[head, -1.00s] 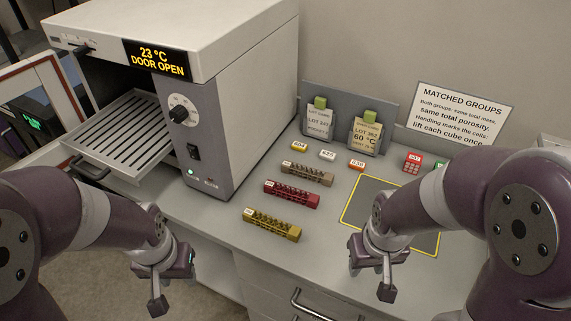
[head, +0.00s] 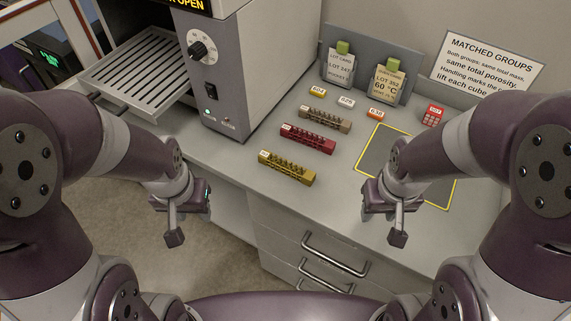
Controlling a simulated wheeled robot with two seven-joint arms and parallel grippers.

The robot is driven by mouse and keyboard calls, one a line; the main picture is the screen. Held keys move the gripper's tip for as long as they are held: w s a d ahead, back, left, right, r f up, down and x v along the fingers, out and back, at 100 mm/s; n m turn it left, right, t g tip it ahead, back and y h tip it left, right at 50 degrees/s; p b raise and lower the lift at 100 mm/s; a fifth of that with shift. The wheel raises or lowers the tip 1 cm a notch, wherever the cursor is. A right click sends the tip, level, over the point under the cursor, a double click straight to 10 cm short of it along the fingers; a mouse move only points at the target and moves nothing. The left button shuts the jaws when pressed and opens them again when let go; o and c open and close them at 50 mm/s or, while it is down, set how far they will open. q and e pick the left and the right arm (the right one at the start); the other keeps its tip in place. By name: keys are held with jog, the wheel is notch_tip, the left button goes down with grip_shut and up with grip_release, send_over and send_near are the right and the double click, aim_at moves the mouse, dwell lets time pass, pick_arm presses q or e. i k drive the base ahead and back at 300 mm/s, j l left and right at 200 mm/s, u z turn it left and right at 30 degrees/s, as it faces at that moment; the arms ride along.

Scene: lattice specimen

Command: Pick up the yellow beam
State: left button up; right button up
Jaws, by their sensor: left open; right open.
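The yellow beam (head: 286,168) is a lattice bar with a small white tag at its left end. It lies on the bench top near the front edge, nearest of three parallel beams. My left gripper (head: 176,222) is open and empty, left of the beam and off the bench's front edge. My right gripper (head: 388,222) is open and empty, to the right of the beam, near the bench's front edge. Neither gripper touches the beam.
A red beam (head: 307,138) and a brown beam (head: 325,119) lie behind the yellow one. An oven with a pulled-out slotted tray (head: 143,75) stands at left. A yellow-outlined dark mat (head: 400,150) is at right. Small tagged blocks and a card holder (head: 365,75) sit behind.

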aim_at(308, 177)
jog(key=l+u, duration=0.2)
jog(key=u, duration=0.25)
jog(key=k+l+u, duration=0.1)
jog(key=u, duration=0.35)
jog(key=k+l+u, duration=0.1)
jog(key=u, duration=0.4)
jog(key=k+l+u, duration=0.1)
jog(key=u, duration=0.35)
